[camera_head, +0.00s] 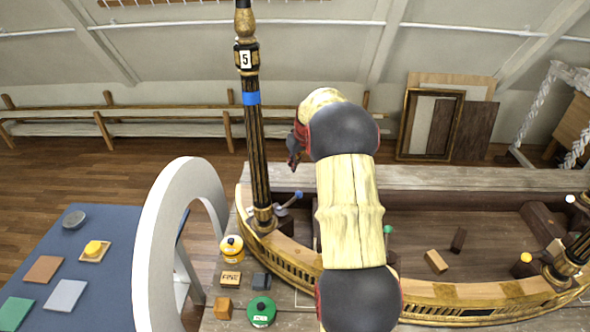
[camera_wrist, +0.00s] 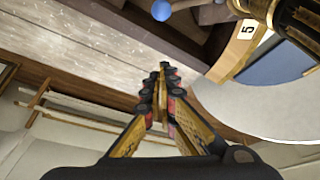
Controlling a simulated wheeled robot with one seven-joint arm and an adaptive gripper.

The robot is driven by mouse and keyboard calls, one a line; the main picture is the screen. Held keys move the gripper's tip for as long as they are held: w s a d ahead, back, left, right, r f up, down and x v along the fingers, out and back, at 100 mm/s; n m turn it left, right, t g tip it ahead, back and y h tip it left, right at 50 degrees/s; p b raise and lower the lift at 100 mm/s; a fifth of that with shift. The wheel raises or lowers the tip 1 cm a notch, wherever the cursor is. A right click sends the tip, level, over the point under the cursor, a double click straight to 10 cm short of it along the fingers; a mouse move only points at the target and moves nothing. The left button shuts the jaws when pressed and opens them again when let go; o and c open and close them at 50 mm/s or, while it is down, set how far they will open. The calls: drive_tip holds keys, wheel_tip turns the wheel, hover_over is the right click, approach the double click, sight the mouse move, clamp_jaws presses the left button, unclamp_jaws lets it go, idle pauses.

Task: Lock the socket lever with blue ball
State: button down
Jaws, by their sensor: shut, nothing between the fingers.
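The blue ball (camera_head: 298,194) tips a grey lever at the foot of the dark fluted post (camera_head: 257,150), which has a gold base and a number 5 tag. The lever slants up to the right from the post's base. In the wrist view the blue ball (camera_wrist: 161,10) shows at the top, left of the gold post base (camera_wrist: 260,10). My gripper (camera_wrist: 163,68) is shut and empty, apart from the ball. In the head view my gripper (camera_head: 293,160) is partly hidden behind my arm, above the ball in the picture.
A curved gilt rail (camera_head: 460,296) runs along the console's front. Other levers have a green ball (camera_head: 388,229), a yellow ball (camera_head: 526,258) and a white ball (camera_head: 570,199). A white arch (camera_head: 150,240) stands at left. Loose blocks lie on the console.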

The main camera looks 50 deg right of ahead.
drive_tip(key=x, duration=0.7)
drive_tip(key=shift+w+f, duration=0.1)
drive_tip(key=shift+f, duration=0.5)
drive_tip(key=s, duration=0.2)
drive_tip(key=s+a, duration=0.1)
drive_tip(key=shift+s+f+p, duration=0.3)
drive_tip(key=shift+f, duration=0.05)
drive_tip(key=shift+s, duration=0.15)
drive_tip(key=shift+s+d+m, duration=0.1)
drive_tip(key=shift+s+m, duration=0.1)
drive_tip(key=shift+m, duration=0.1)
